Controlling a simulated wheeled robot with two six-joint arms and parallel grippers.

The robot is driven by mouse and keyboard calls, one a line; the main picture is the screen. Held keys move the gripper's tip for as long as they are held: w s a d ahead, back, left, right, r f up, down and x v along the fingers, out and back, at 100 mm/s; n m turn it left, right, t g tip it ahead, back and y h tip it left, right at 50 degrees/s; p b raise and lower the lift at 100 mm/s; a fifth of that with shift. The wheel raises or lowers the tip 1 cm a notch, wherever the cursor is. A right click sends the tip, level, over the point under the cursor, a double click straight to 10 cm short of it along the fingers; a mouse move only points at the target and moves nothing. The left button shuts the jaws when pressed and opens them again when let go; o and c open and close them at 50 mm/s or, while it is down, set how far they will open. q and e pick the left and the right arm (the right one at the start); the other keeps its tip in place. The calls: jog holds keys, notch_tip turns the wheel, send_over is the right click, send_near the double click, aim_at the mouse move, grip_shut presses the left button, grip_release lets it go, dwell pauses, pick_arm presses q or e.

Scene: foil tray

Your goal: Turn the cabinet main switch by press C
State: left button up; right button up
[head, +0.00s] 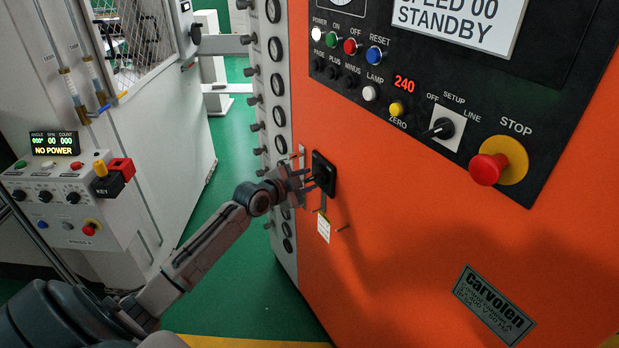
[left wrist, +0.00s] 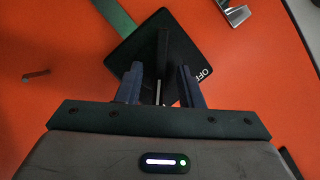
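The main switch is a black square plate (head: 323,172) on the orange front of the cabinet (head: 400,220). In the left wrist view the plate (left wrist: 180,40) shows tilted, with the word OFF near its right corner and a dark handle (left wrist: 163,52) standing out from it. My left gripper (head: 308,180) is at the plate, its fingers pointing at it. In the left wrist view the gripper (left wrist: 160,85) has its fingers apart, one on each side of the handle, with gaps visible. The handle's position in the head view is partly hidden by the fingers. My right gripper is not in view.
A white tag (head: 323,228) hangs below the switch, beside a thin peg (head: 343,228). A control panel with a red STOP button (head: 487,169) is above right. A grey machine with a NO POWER display (head: 52,145) stands left. Green floor lies between.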

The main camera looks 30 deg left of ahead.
pick_arm(q)
jog(key=shift+x, duration=0.9)
jog(key=shift+c, duration=0.2)
grip_shut()
